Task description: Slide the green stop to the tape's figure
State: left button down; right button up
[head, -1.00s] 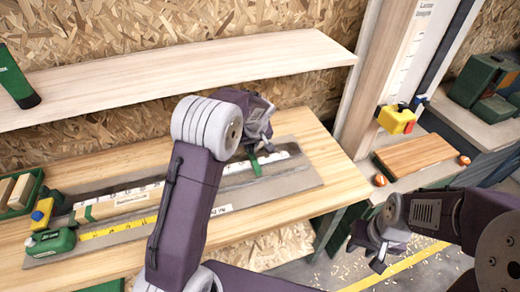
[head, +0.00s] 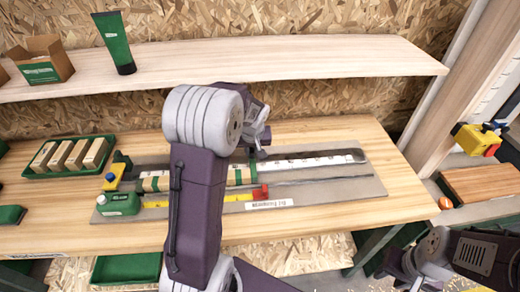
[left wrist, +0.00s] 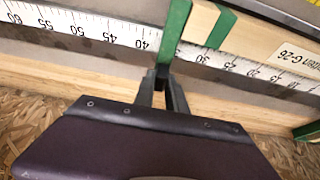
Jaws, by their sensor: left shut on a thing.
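The green stop (left wrist: 172,35) stands on the white ruler strip, between the printed 40 and 30 in the left wrist view. In the head view it shows as a green piece (head: 253,173) on the jig board. My left gripper (left wrist: 163,80) is shut on its near end. The pale batten (left wrist: 258,42), with a green band, lies beside the stop and its end seems to meet it. The yellow tape (head: 225,198) lies in front, a red piece at its right end; its figure is too small to read. My right gripper (head: 388,272) is low at the right, its jaws unclear.
A grey jig board (head: 350,190) lies on the wooden bench (head: 400,208). A green tray of blocks (head: 95,145), a yellow piece (head: 113,175) and a green case (head: 118,204) stand left. A shelf (head: 300,57) runs above. The ruler's right part is clear.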

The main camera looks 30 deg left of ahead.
aim_at(252, 165)
pick_arm(q)
jog(key=shift+a, duration=0.1)
jog(key=c, duration=1.4)
grip_release()
jog(key=shift+o, duration=0.2)
jog(key=v, duration=0.9)
jog(key=shift+s, duration=0.1)
